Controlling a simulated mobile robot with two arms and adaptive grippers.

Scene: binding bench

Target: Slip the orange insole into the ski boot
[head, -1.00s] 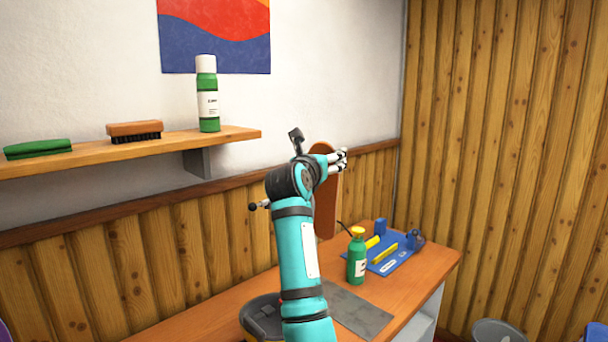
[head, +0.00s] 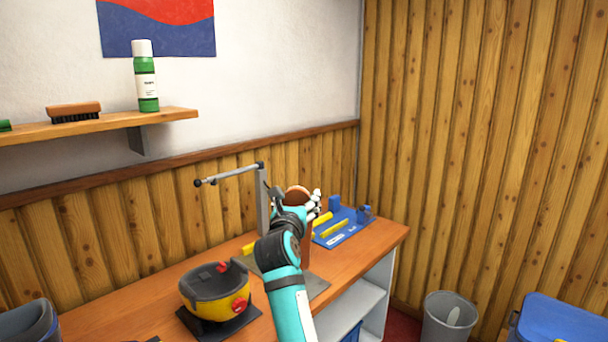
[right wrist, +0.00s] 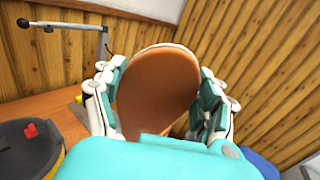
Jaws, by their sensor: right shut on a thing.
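My right gripper (head: 311,205) is shut on the orange insole (head: 296,195), which it holds upright above the bench. In the right wrist view the insole's broad rounded end (right wrist: 155,82) stands between the two fingers, which press its edges. A yellow and dark grey shell with red parts (head: 208,291), which looks like the ski boot, stands on a dark plate to the left of my right arm. The insole is well apart from it. Part of this shell shows at the lower left of the right wrist view (right wrist: 27,150). My left gripper is not in view.
A grey post with a side arm (head: 262,205) rises behind my gripper. A blue mat (head: 342,236) with yellow tools lies at the bench's right end. A dark rounded object (head: 28,322) stands at the lower left. A grey bin (head: 447,318) is right of the bench.

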